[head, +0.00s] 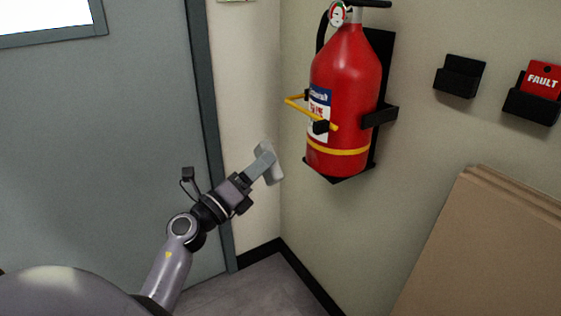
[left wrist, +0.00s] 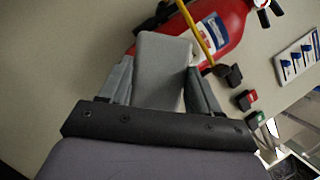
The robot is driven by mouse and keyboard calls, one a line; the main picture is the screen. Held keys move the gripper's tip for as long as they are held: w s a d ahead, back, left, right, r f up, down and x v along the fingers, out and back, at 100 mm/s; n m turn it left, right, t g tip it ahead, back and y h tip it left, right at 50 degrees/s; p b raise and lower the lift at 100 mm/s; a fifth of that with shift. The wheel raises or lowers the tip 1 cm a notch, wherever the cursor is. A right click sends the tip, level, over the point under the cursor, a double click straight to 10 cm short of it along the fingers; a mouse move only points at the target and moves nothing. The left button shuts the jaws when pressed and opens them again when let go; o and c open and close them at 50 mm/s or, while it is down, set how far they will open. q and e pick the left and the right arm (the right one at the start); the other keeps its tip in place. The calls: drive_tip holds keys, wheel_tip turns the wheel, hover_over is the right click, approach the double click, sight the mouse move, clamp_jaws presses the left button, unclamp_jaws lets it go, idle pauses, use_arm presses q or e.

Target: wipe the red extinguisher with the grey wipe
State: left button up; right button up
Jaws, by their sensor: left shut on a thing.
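The red extinguisher (head: 345,95) hangs upright in a black wall bracket in the head view, with a white label and yellow bands. Its red body also shows at the top of the left wrist view (left wrist: 232,22). My left gripper (head: 262,163) is shut on the grey wipe (head: 271,166), a pale grey pad left of and a little below the extinguisher's lower part. In the left wrist view the wipe (left wrist: 163,70) sits between the two fingers and overlaps the extinguisher's image; in the head view a gap shows between them. My right gripper is not in view.
A yellow bracket strap (head: 305,108) sticks out left of the extinguisher. Two black wall holders are to the right, one with a red FAULT card (head: 542,81). Brown boards (head: 485,250) lean at lower right. A grey door (head: 100,130) is at left.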

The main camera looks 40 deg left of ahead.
use_arm(q)
drive_tip(key=w+d+p, duration=0.1)
drive_tip(key=w+d, duration=0.1)
drive_tip(key=w, duration=0.4)
drive_tip(key=shift+w+d+y, duration=0.25)
drive_tip(key=shift+d+y, duration=0.15)
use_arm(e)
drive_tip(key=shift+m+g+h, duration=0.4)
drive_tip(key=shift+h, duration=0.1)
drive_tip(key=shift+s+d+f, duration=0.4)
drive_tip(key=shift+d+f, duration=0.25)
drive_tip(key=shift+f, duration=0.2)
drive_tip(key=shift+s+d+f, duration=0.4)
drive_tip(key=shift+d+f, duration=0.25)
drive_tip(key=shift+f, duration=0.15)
use_arm(q)
drive_tip(key=shift+w+d, duration=0.2)
drive_tip(key=shift+w, duration=0.3)
drive_tip(key=shift+w+d, duration=0.2)
drive_tip(key=shift+w, duration=0.25)
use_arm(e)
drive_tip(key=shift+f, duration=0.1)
